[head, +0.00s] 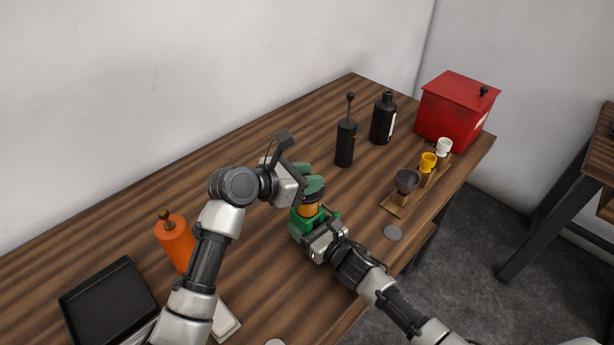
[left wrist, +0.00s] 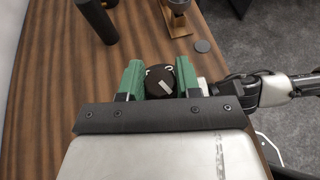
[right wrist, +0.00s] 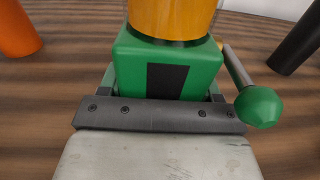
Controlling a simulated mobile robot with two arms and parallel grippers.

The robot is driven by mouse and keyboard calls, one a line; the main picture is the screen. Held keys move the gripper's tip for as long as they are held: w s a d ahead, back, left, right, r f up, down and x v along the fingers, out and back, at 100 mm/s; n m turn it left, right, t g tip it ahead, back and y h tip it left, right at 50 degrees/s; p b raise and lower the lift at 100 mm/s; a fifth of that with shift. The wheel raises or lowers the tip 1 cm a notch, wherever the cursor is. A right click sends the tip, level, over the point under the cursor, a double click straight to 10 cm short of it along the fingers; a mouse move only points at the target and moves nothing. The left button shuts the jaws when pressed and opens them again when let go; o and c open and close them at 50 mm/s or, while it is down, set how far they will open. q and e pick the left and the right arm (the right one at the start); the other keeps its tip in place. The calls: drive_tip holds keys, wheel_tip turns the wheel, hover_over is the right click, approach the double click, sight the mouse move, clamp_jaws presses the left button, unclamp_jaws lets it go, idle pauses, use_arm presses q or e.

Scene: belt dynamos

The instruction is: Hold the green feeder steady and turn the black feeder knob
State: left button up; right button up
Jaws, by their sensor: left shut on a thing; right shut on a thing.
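The green feeder (head: 299,217) stands on the wooden table, with a green base and an amber cylinder (head: 308,209) above it. Its base (right wrist: 200,63) fills the middle of the right wrist view, with a black panel on its face and a side crank ending in a green knob (right wrist: 259,107). My right gripper (head: 312,230) is shut on the base from the front. The black feeder knob (left wrist: 160,82), with a pale pointer mark, is on top. My left gripper (head: 313,180) is shut on it from above, one green finger on each side. In the head view the fingers hide the knob.
A black grinder (head: 345,143), a black bottle (head: 382,120) and a red box (head: 455,108) stand farther back. A wooden stand (head: 397,203) with small cups is at right. An orange mill (head: 175,243) and a black tray (head: 108,300) are at left.

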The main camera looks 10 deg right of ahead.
idle(0.3)
use_arm(q)
drive_tip(key=m+g, duration=0.5)
drive_tip(key=g, duration=0.1)
drive_tip(key=shift+w+m+g+h, duration=0.1)
drive_tip(key=shift+m+g+h, duration=0.2)
drive_tip(key=shift+m+h, duration=0.1)
drive_tip(key=m+g, duration=0.2)
drive_tip(key=g, duration=0.1)
drive_tip(key=shift+m+y, duration=0.4)
drive_tip(key=shift+a+m+g+y, duration=0.1)
drive_tip(key=shift+m+g+y, duration=0.8)
drive_tip(key=shift+m+g, duration=0.65)
drive_tip(key=shift+f+m+g+y, duration=0.1)
drive_tip(key=shift+m+g+y, duration=0.25)
drive_tip(key=shift+g, duration=0.1)
drive_tip(key=o, duration=0.9)
drive_tip(key=shift+o, duration=0.2)
